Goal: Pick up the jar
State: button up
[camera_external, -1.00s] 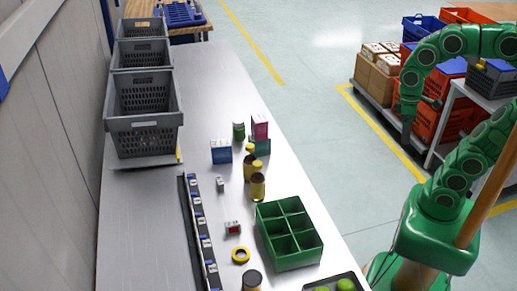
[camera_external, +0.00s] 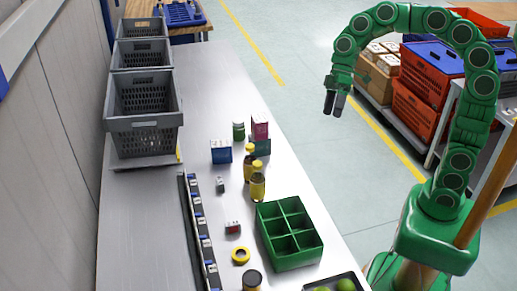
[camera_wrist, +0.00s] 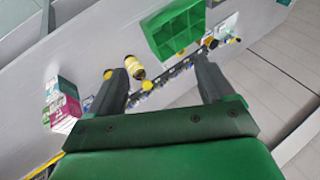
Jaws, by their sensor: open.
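Two jar-like things stand on the long grey table: a small green jar (camera_external: 239,131) near the boxes, and a dark jar with a brownish lid (camera_external: 252,280) at the near edge, partly cut off. I cannot tell which one the task means. My gripper (camera_external: 334,104) is raised in the air to the right of the table, fingers pointing down, apart from everything. In the wrist view my gripper (camera_wrist: 160,78) is open, with nothing held between its spread fingers.
Two yellow-capped bottles (camera_external: 258,187) stand beside the blue box (camera_external: 221,151) and pink box (camera_external: 260,126). A green divided crate (camera_external: 263,231) is nearer. A dark rail (camera_external: 196,230), yellow tape ring (camera_external: 240,255) and grey crates (camera_external: 144,123) lie left. A tray of green fruit (camera_external: 308,288) is at front.

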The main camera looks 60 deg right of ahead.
jog(key=w+n+t+y, duration=0.1)
jog(key=w+n+y, duration=0.1)
jog(key=w, duration=1)
jog(key=n+t+y, duration=0.3)
jog(key=t, duration=0.4)
send_over(242, 119)
jog(key=s+d, duration=0.3)
jog(key=d, duration=0.2)
notch_tip(242, 119, down, 7)
notch_tip(242, 119, down, 16)
jog(key=x, duration=0.7)
jog(key=shift+w+a+f, duration=0.25)
jog(key=shift+w+a, duration=0.05)
jog(key=shift+a, duration=0.2)
jog(key=c, duration=1.3)
